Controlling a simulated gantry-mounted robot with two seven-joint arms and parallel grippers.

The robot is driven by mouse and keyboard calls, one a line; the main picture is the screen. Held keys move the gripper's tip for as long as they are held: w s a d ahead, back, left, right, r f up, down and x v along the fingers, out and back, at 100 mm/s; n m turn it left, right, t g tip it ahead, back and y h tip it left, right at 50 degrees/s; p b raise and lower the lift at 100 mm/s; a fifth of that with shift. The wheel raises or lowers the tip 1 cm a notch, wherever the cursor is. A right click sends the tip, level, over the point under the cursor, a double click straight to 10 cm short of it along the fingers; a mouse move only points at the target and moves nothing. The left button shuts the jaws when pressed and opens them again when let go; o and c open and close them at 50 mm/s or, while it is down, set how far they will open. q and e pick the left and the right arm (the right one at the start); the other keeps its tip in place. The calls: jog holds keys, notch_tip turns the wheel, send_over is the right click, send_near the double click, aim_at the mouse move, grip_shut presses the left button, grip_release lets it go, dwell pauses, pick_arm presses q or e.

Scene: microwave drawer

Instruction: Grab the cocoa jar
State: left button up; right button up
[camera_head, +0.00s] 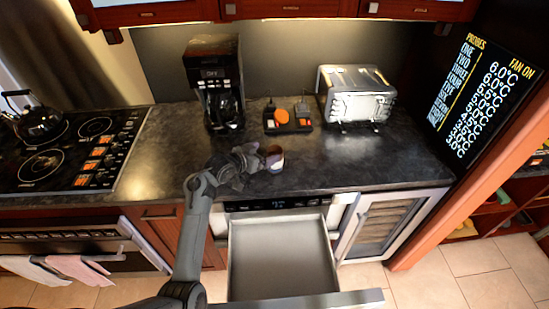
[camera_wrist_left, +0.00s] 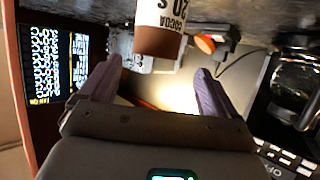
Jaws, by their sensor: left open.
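The cocoa jar (camera_head: 275,158) stands on the dark counter near its front edge, above the open drawer. My left gripper (camera_head: 260,158) is open just left of the jar in the head view. In the wrist view its two fingers (camera_wrist_left: 158,66) are spread wide, with the jar centred ahead of the gap. I see no finger pressed on the jar. My right gripper is not in view.
A coffee maker (camera_head: 213,85), a small tray with orange and dark items (camera_head: 287,120) and a toaster (camera_head: 358,95) stand behind on the counter (camera_head: 320,165). The microwave drawer (camera_head: 280,258) is pulled out below, empty. A stove (camera_head: 70,150) is at left.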

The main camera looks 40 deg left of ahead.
aim_at(279, 148)
pick_arm(q)
jog(key=shift+d+b+x, duration=0.15)
jog(key=shift+b+x, duration=0.1)
jog(key=shift+x, duration=1.8)
jog(key=shift+d+b+x, duration=0.2)
jog(key=shift+b+x, duration=0.05)
jog(key=shift+x, duration=1.75)
jog(key=shift+s+f, duration=0.1)
jog(key=shift+f, duration=0.05)
jog(key=c, duration=1.2)
